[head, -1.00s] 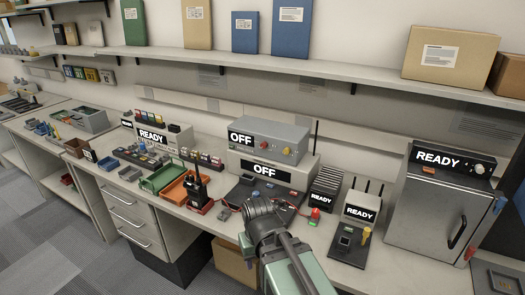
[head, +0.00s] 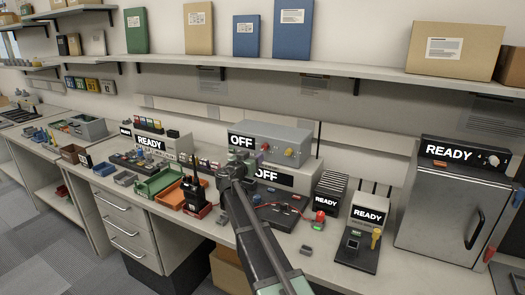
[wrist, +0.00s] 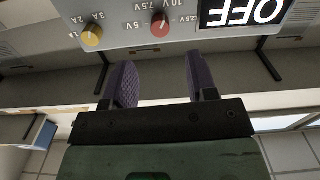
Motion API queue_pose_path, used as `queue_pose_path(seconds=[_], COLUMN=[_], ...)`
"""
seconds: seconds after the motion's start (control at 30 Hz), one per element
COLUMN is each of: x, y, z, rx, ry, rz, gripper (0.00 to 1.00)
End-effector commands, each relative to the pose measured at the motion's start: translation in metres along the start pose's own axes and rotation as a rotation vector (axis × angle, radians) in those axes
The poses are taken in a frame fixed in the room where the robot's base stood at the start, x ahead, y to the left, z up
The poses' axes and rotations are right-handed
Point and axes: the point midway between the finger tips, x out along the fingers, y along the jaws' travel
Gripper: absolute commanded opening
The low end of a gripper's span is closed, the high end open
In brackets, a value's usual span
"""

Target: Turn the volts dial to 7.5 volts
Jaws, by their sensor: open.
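The grey power unit (head: 272,135) stands on the bench with an OFF display. Its red knob (head: 265,147) is the volts dial; it shows in the wrist view (wrist: 160,25) beside printed voltage labels, including 7.5V and 10V. I cannot tell which mark it points to. A yellow knob (wrist: 92,35) beside it has amp labels. My gripper (head: 239,158) is in front of the unit, left of the red knob in the head view. In the wrist view its two purple fingers (wrist: 160,80) are apart and empty, with the red knob beyond them, not touching.
A black radio (head: 194,193) stands to the left on the bench. A shelf (head: 330,75) runs above. A red lamp (head: 319,217) and a READY device (head: 360,235) are at right.

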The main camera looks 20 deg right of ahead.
Motion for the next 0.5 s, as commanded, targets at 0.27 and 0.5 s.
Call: queue_pose_path(seconds=[0.27,0.5], x=[0.067,0.086], y=[-0.001,0.000], z=[0.000,0.000], rx=[-0.001,-0.001], ry=[-0.001,-0.001], rz=[0.002,0.001], gripper=[0.53,0.53])
